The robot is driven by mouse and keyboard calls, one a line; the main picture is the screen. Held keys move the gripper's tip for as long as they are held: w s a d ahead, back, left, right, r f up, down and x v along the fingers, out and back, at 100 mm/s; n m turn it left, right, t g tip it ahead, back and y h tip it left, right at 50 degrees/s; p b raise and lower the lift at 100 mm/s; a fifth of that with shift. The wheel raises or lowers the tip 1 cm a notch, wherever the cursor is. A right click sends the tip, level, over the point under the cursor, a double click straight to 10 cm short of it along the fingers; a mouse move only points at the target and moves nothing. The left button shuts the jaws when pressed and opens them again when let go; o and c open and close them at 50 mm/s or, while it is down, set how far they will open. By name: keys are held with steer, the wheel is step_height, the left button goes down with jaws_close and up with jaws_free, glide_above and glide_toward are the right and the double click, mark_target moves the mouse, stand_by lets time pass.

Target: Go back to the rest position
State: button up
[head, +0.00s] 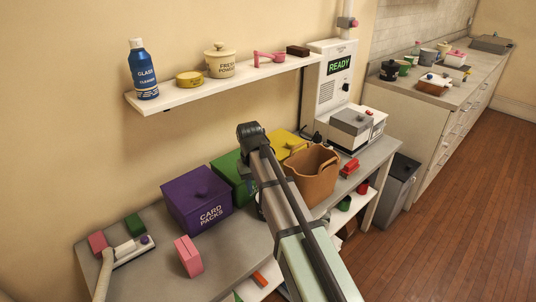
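My arm reaches up from the lower right to a dark joint above the grey worktop (245,222). My gripper's fingers do not show; the arm itself hides what lies below and behind that joint. I cannot see whether anything is held. The arm passes in front of the green box (228,172) and just left of the brown basket (313,178).
A purple card-packs box (197,200), a pink block (189,256) and a yellow box (283,143) stand on the worktop. A wall shelf (225,86) with a blue bottle (144,70) hangs behind. A machine reading READY (327,85) stands right. The wooden floor is open at right.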

steer(key=s+d, duration=0.1)
steer(key=s+d+m, duration=0.1)
steer(key=shift+s+d+r, duration=0.1)
steer(key=shift+d+r, duration=0.2)
steer(key=s+d+f+m+g, duration=0.1)
steer(key=s+d+f, duration=0.4)
steer(key=f, duration=0.3)
steer(key=s+d+f+m+g+h, duration=0.1)
steer(key=s+d+f, duration=0.45)
steer(key=f, duration=0.35)
steer(key=s+d+f+m+g, duration=0.1)
steer(key=s+d+f+m, duration=0.1)
steer(key=s+d+f, duration=0.5)
steer(key=s+d+f+g, duration=0.2)
steer(key=s+f, duration=0.9)
steer(key=s, duration=0.1)
steer(key=s+d+f+g+y, duration=0.1)
steer(key=s+d+f+g, duration=0.1)
steer(key=s+f, duration=1)
steer(key=shift+s+d+f+n+y, duration=0.15)
steer(key=shift+s+d+n+y, duration=0.15)
steer(key=shift+s, duration=0.2)
